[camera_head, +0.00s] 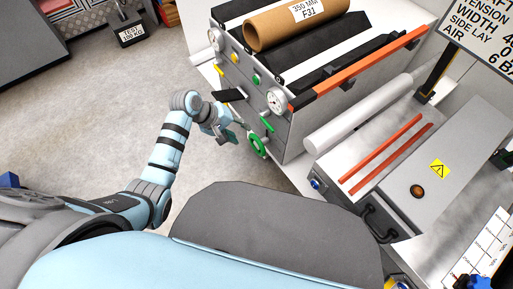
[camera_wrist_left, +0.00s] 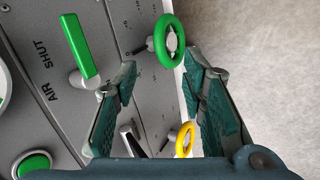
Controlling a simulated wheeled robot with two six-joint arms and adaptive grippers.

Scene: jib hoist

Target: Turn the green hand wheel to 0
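The green hand wheel (camera_head: 257,145) sits low on the near end of the grey machine's side panel. In the left wrist view the green hand wheel (camera_wrist_left: 180,42) lies just beyond the fingertips, with a dark pointer beside it and scale marks on the panel. My left gripper (camera_head: 232,128) is beside the panel, left of the wheel. In the left wrist view its two fingers (camera_wrist_left: 160,75) are apart with nothing between the tips; they appear clear of the wheel. My right gripper does not show.
A green lever (camera_wrist_left: 80,47) marked AIR SHUT and a yellow hand wheel (camera_wrist_left: 180,140) are close to the left gripper's fingers. White dial gauges (camera_head: 277,100) are on the panel above. A cardboard roll (camera_head: 275,29) lies on top. Open floor (camera_head: 110,120) is left of the machine.

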